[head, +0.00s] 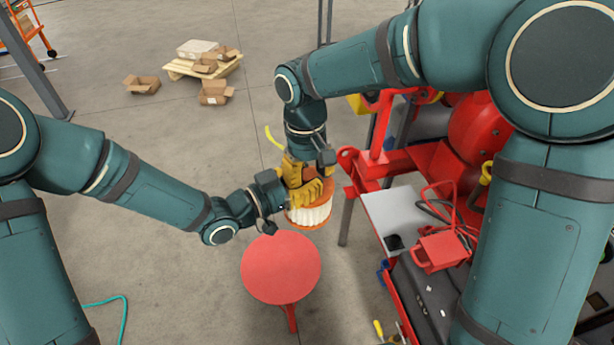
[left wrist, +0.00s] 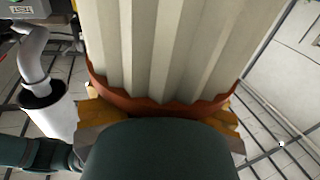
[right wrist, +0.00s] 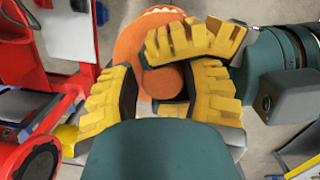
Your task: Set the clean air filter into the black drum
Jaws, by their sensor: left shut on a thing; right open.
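The clean air filter (head: 310,216) has white pleats and orange end caps. It hangs in the air by the far right edge of a round red stool top. My left gripper (head: 279,193) comes in from the left and is shut on its orange upper end. The pleats (left wrist: 175,50) and a wavy orange rim fill the left wrist view. My right gripper (head: 308,178) comes down from above at the same end. In the right wrist view its open fingers (right wrist: 160,100) stand either side of the orange knob, partly behind the left gripper's fingers. I cannot make out the black drum.
The red stool (head: 281,268) stands below, its top empty. The red pump skid (head: 440,160) and a cart carrying a red box (head: 442,250) crowd the right. Open cartons (head: 215,92) and a pallet lie far back.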

